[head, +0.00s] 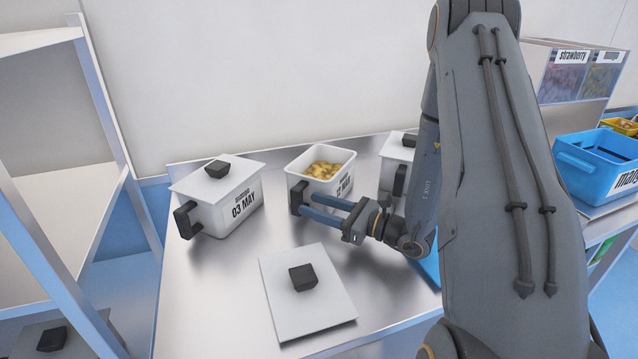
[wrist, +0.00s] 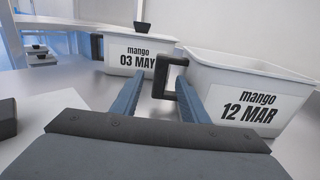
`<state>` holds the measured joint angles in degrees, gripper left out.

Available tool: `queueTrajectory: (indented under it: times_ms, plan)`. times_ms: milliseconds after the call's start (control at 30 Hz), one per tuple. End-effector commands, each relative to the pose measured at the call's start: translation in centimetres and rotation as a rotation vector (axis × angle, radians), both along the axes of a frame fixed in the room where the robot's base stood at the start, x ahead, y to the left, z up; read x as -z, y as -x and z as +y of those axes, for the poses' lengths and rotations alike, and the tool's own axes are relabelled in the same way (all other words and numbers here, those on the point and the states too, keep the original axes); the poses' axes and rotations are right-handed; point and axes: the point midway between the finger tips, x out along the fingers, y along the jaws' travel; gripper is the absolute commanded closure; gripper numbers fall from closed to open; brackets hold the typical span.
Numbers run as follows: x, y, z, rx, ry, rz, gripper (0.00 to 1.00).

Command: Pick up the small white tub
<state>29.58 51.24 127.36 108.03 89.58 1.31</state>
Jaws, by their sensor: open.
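A small white tub (head: 320,187) stands open on the steel table in the head view, with yellow mango pieces (head: 323,171) inside. It shows at the right of the wrist view (wrist: 250,92), labelled mango 12 MAR. A black handle (head: 296,198) sticks out from its left side. My gripper (head: 307,203) is open, its two blue fingers reaching left in front of the tub, with the tips close to this handle. In the wrist view my gripper (wrist: 160,82) has its right fingertip beside the handle. I cannot tell whether they touch.
A lidded white tub (head: 229,205) marked 03 MAY stands to the left. A loose lid (head: 308,307) lies in front on the table (head: 222,318). Another lidded tub (head: 396,149) stands right, partly behind my arm. A blue bin (head: 588,163) stands farther right. A shelf rack (head: 95,120) is left.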

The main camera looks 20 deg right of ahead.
Motion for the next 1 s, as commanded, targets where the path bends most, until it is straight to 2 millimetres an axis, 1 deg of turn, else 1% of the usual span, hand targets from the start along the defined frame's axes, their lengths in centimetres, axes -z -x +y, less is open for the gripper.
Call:
queueTrajectory:
  times_ms: [33, 233, 367, 567, 600, 667, 800, 1000]
  plan:
    - [-0.2, -0.5, 0.6, -0.004, -0.001, 0.001, 0.59]
    - [0.0, -2.6, 2.4, -0.005, -0.001, 0.001, 0.59]
    - [0.1, -3.1, 2.8, -0.004, -0.001, 0.001, 0.59]
    - [0.1, -3.2, 2.8, -0.003, 0.0, 0.0, 0.59]
    - [0.1, -3.1, 2.8, -0.003, 0.0, 0.0, 0.66]
    - [0.1, -3.1, 2.8, -0.003, -0.001, 0.001, 0.76]
    - [0.1, -3.1, 2.8, -0.003, 0.0, 0.0, 1.0]
    - [0.1, -3.2, 2.7, -0.003, 0.0, -0.001, 1.0]
